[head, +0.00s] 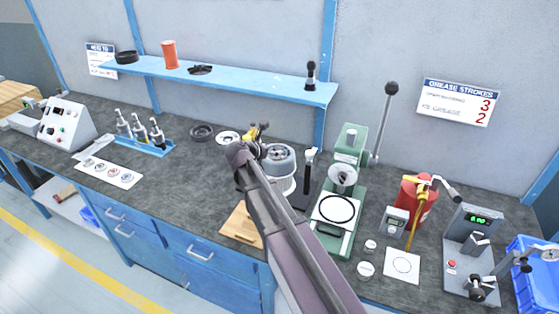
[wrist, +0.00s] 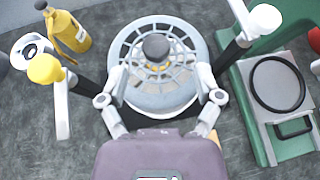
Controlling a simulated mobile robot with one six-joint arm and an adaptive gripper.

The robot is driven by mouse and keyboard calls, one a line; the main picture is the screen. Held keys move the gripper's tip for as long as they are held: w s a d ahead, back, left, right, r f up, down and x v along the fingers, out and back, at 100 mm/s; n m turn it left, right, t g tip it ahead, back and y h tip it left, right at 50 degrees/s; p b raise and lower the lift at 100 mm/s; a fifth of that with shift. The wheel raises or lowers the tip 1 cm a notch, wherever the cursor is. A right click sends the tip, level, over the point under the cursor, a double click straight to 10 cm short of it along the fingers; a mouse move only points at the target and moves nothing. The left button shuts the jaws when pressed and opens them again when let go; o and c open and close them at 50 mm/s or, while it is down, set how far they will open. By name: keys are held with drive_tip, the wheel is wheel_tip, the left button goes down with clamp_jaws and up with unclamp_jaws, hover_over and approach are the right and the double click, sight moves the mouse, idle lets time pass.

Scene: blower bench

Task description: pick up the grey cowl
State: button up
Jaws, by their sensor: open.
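The grey cowl (wrist: 160,63) is round with spoked vents and a dark knob at its centre. In the wrist view it lies between the spread fingers of my gripper (wrist: 155,50), which is open and holds nothing. In the head view the cowl (head: 279,152) sits on top of a white round body at the middle of the bench. My arm crosses in front of that body and hides part of its left side.
The green press (head: 346,175) stands just right of the cowl, with a black ring on its plate. A yellow bottle (wrist: 68,30) stands left of it. A red grease canister (head: 414,200) is farther right. The blue shelf (head: 225,82) runs behind. Bench space at left is partly clear.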

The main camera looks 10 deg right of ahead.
sight(277, 149)
drive_tip(key=shift+w+d, duration=0.1)
idle(0.3)
drive_tip(key=b+x, duration=0.2)
drive_tip(key=x, duration=0.2)
drive_tip(key=shift+w+f, duration=0.1)
drive_tip(key=shift+f, duration=0.05)
drive_tip(key=shift+w+d+f+b, duration=0.15)
drive_tip(key=shift+w+d+b, duration=0.05)
drive_tip(key=shift+w+b, duration=0.15)
clamp_jaws()
idle(0.4)
